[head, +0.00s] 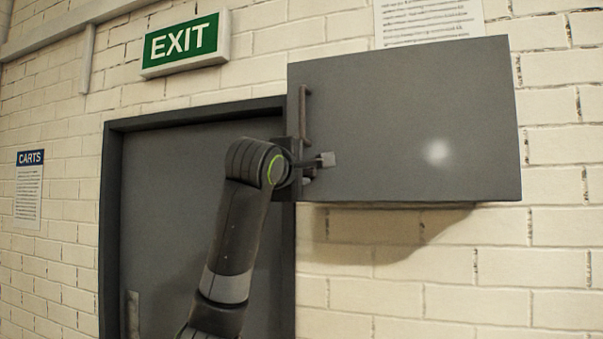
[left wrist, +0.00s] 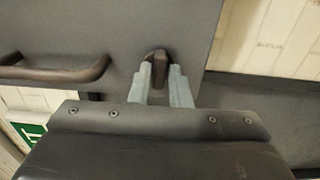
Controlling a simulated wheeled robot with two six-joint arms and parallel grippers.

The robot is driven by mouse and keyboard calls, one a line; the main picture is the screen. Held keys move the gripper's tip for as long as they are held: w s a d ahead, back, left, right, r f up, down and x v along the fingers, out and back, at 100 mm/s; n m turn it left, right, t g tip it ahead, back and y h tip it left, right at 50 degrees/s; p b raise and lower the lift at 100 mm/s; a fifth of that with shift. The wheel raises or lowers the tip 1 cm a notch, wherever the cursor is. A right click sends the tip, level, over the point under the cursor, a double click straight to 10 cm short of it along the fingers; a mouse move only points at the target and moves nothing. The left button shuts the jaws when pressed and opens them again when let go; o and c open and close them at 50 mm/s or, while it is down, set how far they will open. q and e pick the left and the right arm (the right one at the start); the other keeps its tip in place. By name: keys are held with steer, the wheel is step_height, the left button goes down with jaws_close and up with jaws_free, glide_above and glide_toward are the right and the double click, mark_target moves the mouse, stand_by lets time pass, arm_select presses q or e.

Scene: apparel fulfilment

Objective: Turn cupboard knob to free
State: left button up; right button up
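The grey wall cupboard (head: 420,120) is closed, with a bar handle (head: 305,115) upright near its left edge. My left gripper (head: 322,161) is at the cupboard's lower left corner, below the handle. In the left wrist view the small dark knob (left wrist: 159,62) stands between the two pale fingers of my left gripper (left wrist: 160,74). The handle (left wrist: 55,70) shows to the left there. In the head view the knob is mostly hidden by the gripper. My right gripper is in neither view.
A grey door (head: 170,190) in a dark frame is left of the cupboard, behind my left arm. A green EXIT sign (head: 181,43) is above it. A CARTS notice (head: 29,188) hangs at far left. The brick wall below the cupboard is clear.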

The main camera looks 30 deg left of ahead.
arm_select(q)
jaws_close()
steer(key=shift+f, duration=0.1)
steer(key=m+b, duration=0.4)
steer(key=m, duration=0.4)
steer(key=m+b, duration=0.1)
steer(key=m, duration=0.8)
steer(key=shift+m, duration=0.6)
